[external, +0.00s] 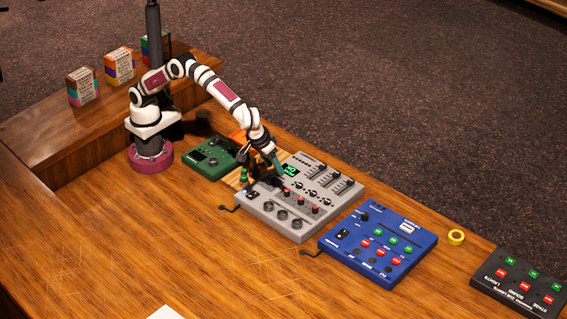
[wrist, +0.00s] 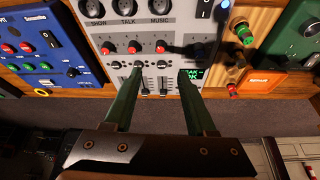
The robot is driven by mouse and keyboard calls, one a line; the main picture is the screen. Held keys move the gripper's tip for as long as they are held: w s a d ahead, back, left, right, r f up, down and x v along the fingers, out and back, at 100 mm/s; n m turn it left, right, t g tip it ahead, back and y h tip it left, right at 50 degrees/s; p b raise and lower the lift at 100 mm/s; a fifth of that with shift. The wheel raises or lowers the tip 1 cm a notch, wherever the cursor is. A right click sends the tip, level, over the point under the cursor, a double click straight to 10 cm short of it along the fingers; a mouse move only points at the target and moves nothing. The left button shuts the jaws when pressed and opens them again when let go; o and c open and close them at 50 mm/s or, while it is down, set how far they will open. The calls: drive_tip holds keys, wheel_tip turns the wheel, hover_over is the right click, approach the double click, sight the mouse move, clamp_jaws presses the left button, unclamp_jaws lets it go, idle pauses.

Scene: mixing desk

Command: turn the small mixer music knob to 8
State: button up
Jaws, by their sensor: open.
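The grey mixer (external: 257,196) lies on the desk; it also fills the top middle of the wrist view (wrist: 208,8). The wrist view shows the label MUSIC by the right-hand large dark knob (wrist: 160,5), which is cut by the top edge. A red-capped knob (wrist: 160,47) sits in the same column. I cannot read either knob's setting. My gripper (wrist: 161,74) is open, its green fingers apart over the mixer near the red-capped knobs and a lit green display (wrist: 192,76). In the external view my gripper (external: 281,178) is above the mixer's far left part; nothing shows between the fingers.
A blue panel (external: 335,250) stands to the mixer's right and a green device (external: 203,166) to its left. Small green and red posts (wrist: 243,33) stand beside the mixer. A yellow tape roll (external: 456,237) and a black panel (external: 485,280) lie further right. The front desk is mostly clear.

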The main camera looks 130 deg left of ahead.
sight(287, 190)
drive_tip(key=x, duration=1.3)
drive_tip(key=shift+d+f, duration=0.1)
clamp_jaws()
